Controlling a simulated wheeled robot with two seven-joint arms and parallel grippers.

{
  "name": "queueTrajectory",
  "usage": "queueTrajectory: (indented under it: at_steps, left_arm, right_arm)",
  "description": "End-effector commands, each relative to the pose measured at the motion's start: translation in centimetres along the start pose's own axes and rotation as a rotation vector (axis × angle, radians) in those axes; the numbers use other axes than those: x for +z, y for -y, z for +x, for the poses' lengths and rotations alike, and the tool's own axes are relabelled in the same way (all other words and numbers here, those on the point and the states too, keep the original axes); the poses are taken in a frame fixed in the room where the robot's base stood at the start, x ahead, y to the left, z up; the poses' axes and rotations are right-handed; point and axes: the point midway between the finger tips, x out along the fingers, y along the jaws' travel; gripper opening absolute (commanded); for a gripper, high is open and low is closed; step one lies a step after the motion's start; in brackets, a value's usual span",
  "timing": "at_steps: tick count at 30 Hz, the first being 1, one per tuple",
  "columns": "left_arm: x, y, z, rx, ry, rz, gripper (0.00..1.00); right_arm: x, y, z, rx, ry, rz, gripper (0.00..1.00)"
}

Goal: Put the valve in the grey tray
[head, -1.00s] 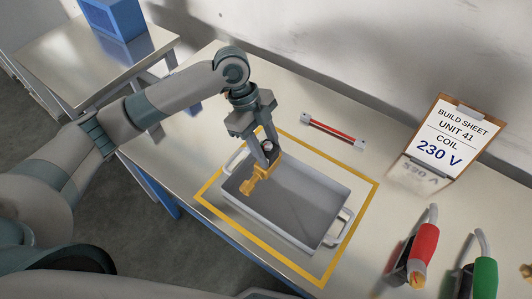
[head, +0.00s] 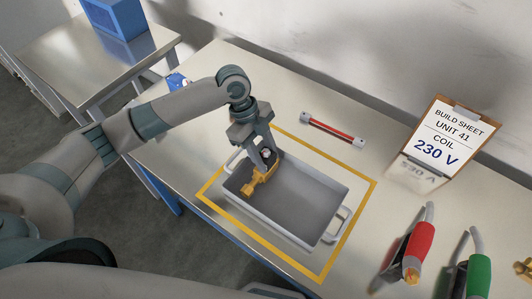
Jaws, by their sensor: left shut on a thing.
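The grey tray (head: 336,193) is a shallow bin with white handles, standing inside a yellow outline on the metal bench. The valve (head: 258,180) is brass-coloured with a dark part on top. My left gripper (head: 266,160) is shut on the valve's upper part and holds it low over the left end of the tray. I cannot tell whether the valve touches the tray floor. The gripper fingers hide part of the valve. My right gripper is not in view.
A clipboard (head: 448,136) reading "UNIT 41, COIL 230 V" leans at the right. Red-handled (head: 420,243) and green-handled (head: 479,276) tools stand at the front right. A blue box (head: 112,17) is on another table.

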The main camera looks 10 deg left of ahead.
Motion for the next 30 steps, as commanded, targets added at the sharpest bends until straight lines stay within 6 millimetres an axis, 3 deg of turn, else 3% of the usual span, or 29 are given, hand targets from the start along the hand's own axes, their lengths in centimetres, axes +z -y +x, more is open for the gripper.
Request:
queueTrajectory:
  at_steps: [11, 12, 14, 23, 30]
  left_arm:
    - [0.1, 0.1, 0.2, -0.002, -0.001, 0.001, 0.0]
    - [0.1, 0.0, 0.2, -0.001, 0.0, 0.001, 0.45]
    - [0.1, 0.0, 0.2, -0.001, 0.0, 0.001, 0.55]
    - [0.1, 0.0, 0.2, -0.001, 0.0, 0.001, 0.55]
    - [0.1, 0.2, -1.0, -0.004, 0.0, 0.001, 0.55]
  right_arm:
    - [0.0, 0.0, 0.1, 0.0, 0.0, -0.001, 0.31]
    - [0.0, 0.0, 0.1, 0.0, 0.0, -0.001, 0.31]
    - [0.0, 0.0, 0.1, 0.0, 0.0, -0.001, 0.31]
    - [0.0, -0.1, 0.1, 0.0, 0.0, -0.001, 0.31]
    - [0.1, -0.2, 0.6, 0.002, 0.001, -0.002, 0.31]
